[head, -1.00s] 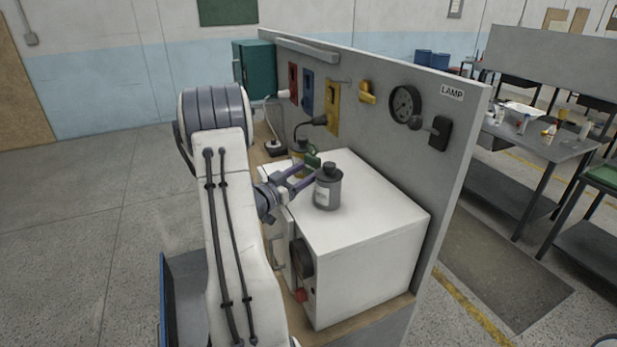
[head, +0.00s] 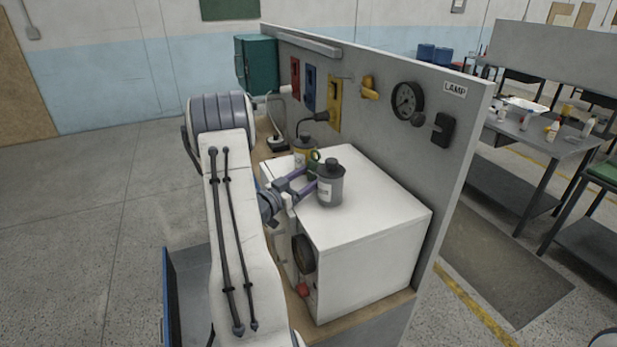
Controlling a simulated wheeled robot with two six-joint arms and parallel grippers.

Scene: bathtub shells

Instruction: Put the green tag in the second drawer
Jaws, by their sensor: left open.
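A small green tag (head: 313,172) with a ring at its top is on top of the white box, between the grey bottle and a yellow-banded container. My left gripper (head: 311,181) reaches in from the left, low over the box top. Its purple fingers are apart, with the green tag at their tips. I cannot tell whether they touch it. The grey bottle (head: 331,186) stands close to the right of the fingers and partly covers them. No drawer can be made out; my left arm hides part of the bench's left side. My right gripper is out of view.
The white box (head: 375,225) has a dark round dial and a red knob on its front. The yellow-banded container (head: 305,150) stands behind the tag. A grey panel (head: 455,130) with switches and a gauge rises behind. The box top's right part is clear.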

